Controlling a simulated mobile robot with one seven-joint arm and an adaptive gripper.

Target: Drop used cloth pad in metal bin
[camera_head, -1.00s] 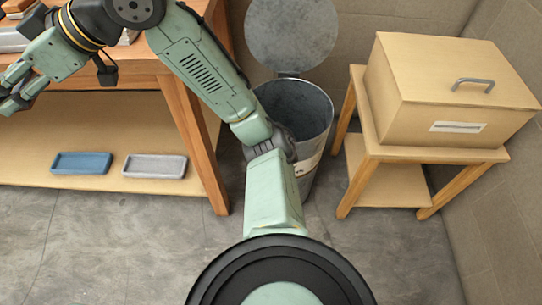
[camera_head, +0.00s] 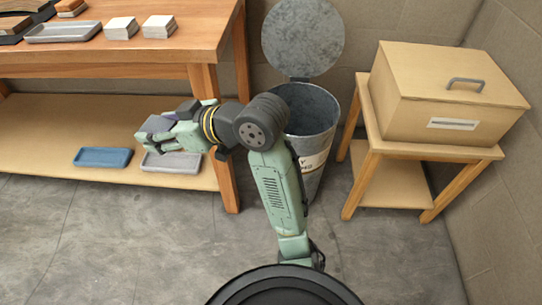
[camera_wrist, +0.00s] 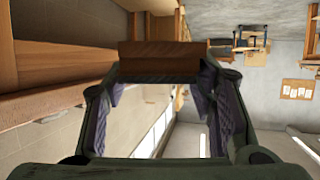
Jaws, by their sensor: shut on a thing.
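My gripper (camera_head: 158,142) is low at the left of the metal bin, in front of the bench's lower shelf. In the wrist view, its two fingers (camera_wrist: 165,92) stand apart with a flat brown piece across their tips, which I take to be the used cloth pad (camera_wrist: 168,53). It has a darker lower edge. In the head view, fingers and pad are too small to separate clearly. The metal bin (camera_head: 317,112) stands upright beside the bench, its round lid (camera_head: 303,38) raised behind it. My arm hides part of its front and label.
The wooden bench (camera_head: 150,42) carries a grey tray (camera_head: 64,32) and two white blocks (camera_head: 121,28). Its lower shelf holds a blue tray (camera_head: 103,157) and a grey tray (camera_head: 172,161). A wooden box (camera_head: 440,95) sits on a stand right of the bin.

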